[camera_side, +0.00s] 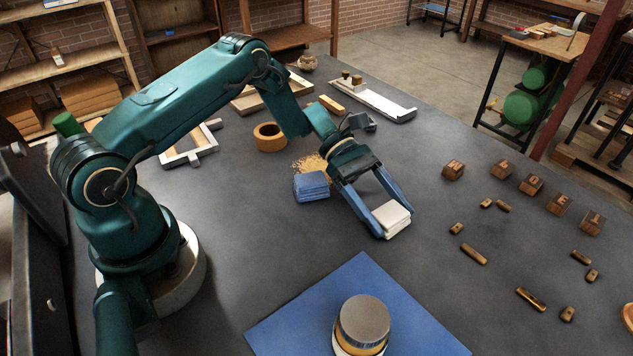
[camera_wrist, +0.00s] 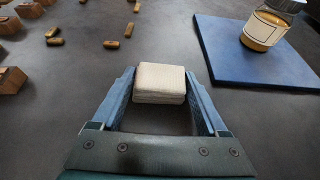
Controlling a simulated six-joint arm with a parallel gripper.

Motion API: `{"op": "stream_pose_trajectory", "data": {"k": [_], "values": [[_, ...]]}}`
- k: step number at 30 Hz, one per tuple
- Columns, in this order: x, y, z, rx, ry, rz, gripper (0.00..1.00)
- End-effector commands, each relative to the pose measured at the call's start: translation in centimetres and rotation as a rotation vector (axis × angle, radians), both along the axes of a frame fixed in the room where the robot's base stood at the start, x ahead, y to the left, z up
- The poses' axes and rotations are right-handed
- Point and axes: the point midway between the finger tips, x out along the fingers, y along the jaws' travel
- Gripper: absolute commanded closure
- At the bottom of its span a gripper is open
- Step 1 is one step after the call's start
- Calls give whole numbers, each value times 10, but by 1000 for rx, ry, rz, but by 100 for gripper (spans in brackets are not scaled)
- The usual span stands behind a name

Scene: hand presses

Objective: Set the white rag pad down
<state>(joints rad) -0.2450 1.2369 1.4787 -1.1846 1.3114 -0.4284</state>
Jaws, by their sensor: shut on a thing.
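The white rag pad (camera_side: 391,217) is a small folded stack between the two blue fingers of my gripper (camera_side: 392,218). My gripper is shut on it, with a finger against each side. In the wrist view the pad (camera_wrist: 160,83) sits level between the fingertips of my gripper (camera_wrist: 160,90). It is low over the dark grey table (camera_side: 250,235); I cannot tell whether it touches the surface. A folded blue rag pad (camera_side: 311,187) lies on the table to the left of my gripper, beside a scatter of tan crumbs (camera_side: 310,163).
A blue mat (camera_side: 290,325) holds a jar with a metal lid (camera_side: 363,322) in front. Several wooden letter blocks (camera_side: 531,185) and small brass-brown pieces (camera_side: 473,254) lie to the right. A wooden ring (camera_side: 270,137) and a long white tray (camera_side: 375,100) are behind. Bare table surrounds the pad.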

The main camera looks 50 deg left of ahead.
Motion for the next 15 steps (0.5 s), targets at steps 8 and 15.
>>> {"op": "stream_pose_trajectory", "data": {"k": [8, 15], "values": [[0, 0, 0, 0, 0, 0, 0], [1, 13, 7, -2, -2, 5, 0]]}}
